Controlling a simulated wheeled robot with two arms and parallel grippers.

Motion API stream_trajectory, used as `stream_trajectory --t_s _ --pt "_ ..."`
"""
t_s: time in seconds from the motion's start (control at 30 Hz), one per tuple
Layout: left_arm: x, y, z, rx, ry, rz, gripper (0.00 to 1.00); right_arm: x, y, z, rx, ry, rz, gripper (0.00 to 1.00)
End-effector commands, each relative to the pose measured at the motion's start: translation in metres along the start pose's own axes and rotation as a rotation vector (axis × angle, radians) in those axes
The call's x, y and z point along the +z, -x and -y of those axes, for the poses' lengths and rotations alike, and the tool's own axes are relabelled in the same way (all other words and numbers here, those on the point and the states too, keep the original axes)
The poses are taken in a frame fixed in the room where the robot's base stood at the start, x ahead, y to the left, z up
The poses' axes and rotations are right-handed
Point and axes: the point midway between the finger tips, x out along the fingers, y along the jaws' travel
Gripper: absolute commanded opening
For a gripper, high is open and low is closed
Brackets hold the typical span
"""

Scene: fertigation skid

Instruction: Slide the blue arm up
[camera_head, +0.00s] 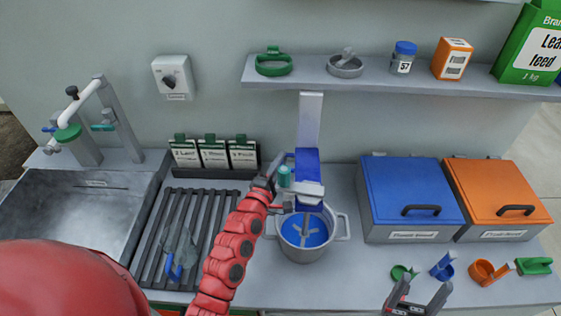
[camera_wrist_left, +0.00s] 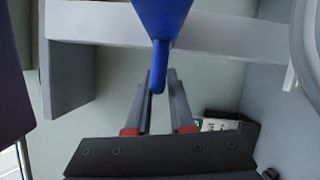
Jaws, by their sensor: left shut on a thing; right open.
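The blue arm (camera_head: 308,175) sits on a pale upright column (camera_head: 311,118) behind a grey pot (camera_head: 304,250). A grey head with a paddle hangs at its front, over the pot, which shows blue inside. My left gripper (camera_head: 280,168) is at the left side of the blue arm, shut on its small blue handle. In the left wrist view, the blue arm (camera_wrist_left: 162,15) tapers to a handle that lies between the fingers of the gripper (camera_wrist_left: 161,85). My right gripper (camera_head: 424,287) is open and empty near the front of the counter.
A shelf (camera_head: 400,86) with a green ring, jar and boxes runs above, beside the column's top. A blue bin (camera_head: 412,190) and an orange bin (camera_head: 500,195) stand right. Several scoops lie in front of them. A rack and sink are left.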

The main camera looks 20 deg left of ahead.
Motion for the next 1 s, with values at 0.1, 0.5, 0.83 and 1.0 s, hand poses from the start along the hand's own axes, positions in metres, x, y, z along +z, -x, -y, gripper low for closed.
stream_trajectory --t_s 0.1,0.5,0.83,1.0 --pt "0.000 -0.001 -0.004 0.009 0.001 0.000 0.00 0.000 0.000 0.000 0.000 0.000 0.000 0.70" --pt "0.009 -0.004 -0.066 0.018 0.005 -0.004 0.00 -0.004 -0.021 -0.001 0.000 0.000 0.000 0.70" --pt "0.024 -0.010 -0.146 0.016 0.002 -0.005 0.00 -0.011 -0.062 -0.003 0.000 0.000 0.000 0.70" --pt "0.028 -0.012 -0.167 0.013 0.002 -0.003 0.00 -0.012 -0.073 -0.004 0.000 0.000 0.000 0.70"
